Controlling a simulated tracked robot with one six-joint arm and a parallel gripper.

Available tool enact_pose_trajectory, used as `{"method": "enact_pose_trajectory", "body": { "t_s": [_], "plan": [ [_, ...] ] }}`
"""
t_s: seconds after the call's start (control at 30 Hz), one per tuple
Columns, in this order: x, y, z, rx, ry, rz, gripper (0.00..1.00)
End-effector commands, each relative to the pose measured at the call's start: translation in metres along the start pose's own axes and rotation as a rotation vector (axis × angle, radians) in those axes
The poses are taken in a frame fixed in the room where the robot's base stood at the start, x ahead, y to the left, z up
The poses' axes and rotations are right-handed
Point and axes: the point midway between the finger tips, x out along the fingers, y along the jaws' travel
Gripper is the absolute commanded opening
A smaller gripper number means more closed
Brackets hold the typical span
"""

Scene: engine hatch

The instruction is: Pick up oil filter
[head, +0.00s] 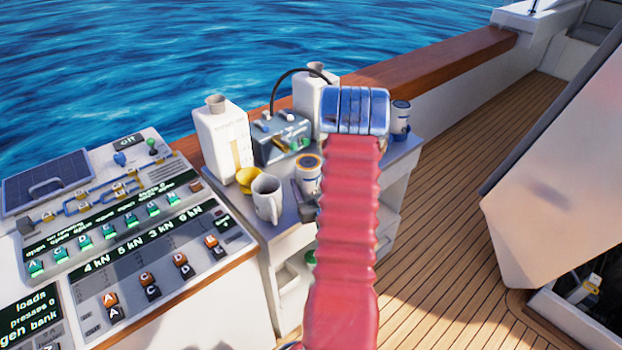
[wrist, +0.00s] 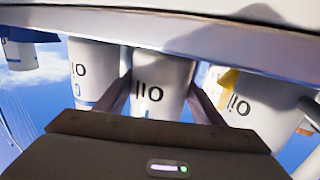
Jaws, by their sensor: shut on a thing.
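In the wrist view, which looks upside down, white cylinders marked like "OIL" stand in a row. The middle oil filter (wrist: 152,78) sits between the two dark fingers of my gripper (wrist: 160,92), which is shut on it. Its lower part in the picture is hidden by my gripper body. One similar white cylinder (wrist: 92,68) is to its left and another (wrist: 262,100) to its right. My gripper and the held filter are hidden behind the arm there.
A switch console (head: 150,255) is at left. Wooden deck (head: 450,230) at right is clear, beside a raised hatch panel (head: 560,180).

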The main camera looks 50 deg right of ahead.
Motion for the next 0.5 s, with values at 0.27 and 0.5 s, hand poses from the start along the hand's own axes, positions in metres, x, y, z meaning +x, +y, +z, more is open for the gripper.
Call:
{"method": "enact_pose_trajectory", "body": {
  "t_s": [0.27, 0.5],
  "plan": [
    [0.0, 0.001, -0.002, -0.001, 0.002, 0.001, 0.35],
    [0.0, 0.001, -0.013, -0.001, 0.004, 0.001, 0.35]
  ]
}}
